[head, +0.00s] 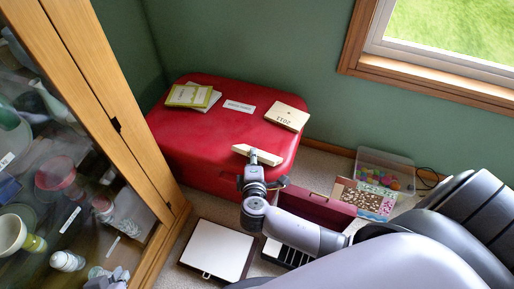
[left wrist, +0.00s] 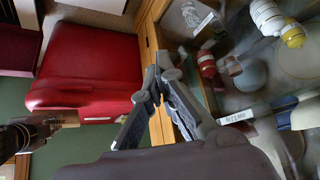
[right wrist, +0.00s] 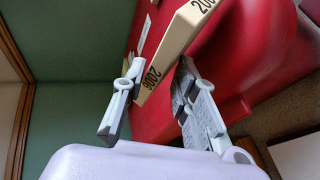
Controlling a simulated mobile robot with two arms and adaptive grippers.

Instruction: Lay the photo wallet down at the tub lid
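A cream photo wallet marked 2006 (right wrist: 172,50) is between the fingers of my right gripper (right wrist: 157,78). In the head view the wallet (head: 258,154) is at the front edge of the big red box, with my gripper (head: 256,172) at its near side. I cannot tell whether it touches the box. The red box's flat top (head: 205,128) seems to be the tub lid. My left gripper (left wrist: 154,82) has its fingertips together, empty, in front of the cabinet's wooden edge. It is not clear in the head view.
Green booklets (head: 190,95), a label strip (head: 239,106) and a cream block (head: 287,116) lie on the red top. A glass cabinet (head: 60,170) stands left. A clear tub (head: 385,170), patterned board (head: 365,199), dark red case (head: 318,208) and white panel (head: 217,248) are on the floor.

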